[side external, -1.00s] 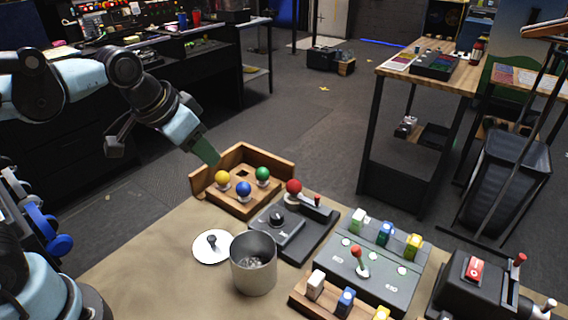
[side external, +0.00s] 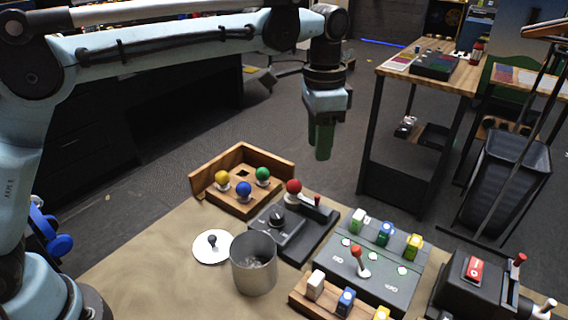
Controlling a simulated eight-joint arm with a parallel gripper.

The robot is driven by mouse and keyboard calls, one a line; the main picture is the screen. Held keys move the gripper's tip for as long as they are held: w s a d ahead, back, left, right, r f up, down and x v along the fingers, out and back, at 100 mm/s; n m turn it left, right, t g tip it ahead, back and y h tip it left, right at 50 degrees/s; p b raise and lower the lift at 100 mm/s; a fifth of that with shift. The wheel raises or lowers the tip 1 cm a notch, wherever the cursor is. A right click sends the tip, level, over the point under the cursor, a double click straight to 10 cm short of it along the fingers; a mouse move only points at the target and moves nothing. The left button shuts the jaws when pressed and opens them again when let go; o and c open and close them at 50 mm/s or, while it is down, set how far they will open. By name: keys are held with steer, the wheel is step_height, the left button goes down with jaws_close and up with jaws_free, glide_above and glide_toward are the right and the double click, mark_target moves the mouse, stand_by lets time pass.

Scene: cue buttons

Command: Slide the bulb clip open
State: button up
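A dark unit (side external: 285,235) stands on the table with a black knob (side external: 277,215) on top. A red ball-shaped bulb (side external: 293,187) sits at its back edge. Beside the bulb is a dark block with a small red-tipped lever (side external: 317,200), which looks like the bulb clip; I cannot tell its slide position. My gripper (side external: 319,150) points straight down with green fingers, in the air above and behind this unit, apart from it. Nothing shows in the fingers. They overlap in this view, so their opening is unclear.
A wooden tray (side external: 285,162) with yellow, blue and green balls stands to the left. In front are a metal cup (side external: 254,275) and a white disc lid (side external: 210,255). To the right are a grey panel (side external: 395,285) with a red-topped joystick and a black box with a red switch (side external: 474,268).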

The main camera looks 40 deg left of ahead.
mark_target(317, 196)
steer(key=f, duration=1.2)
steer(key=shift+w+d+f, duration=0.1)
steer(key=shift+d+f, duration=0.1)
steer(key=shift+d, duration=0.05)
jaws_close()
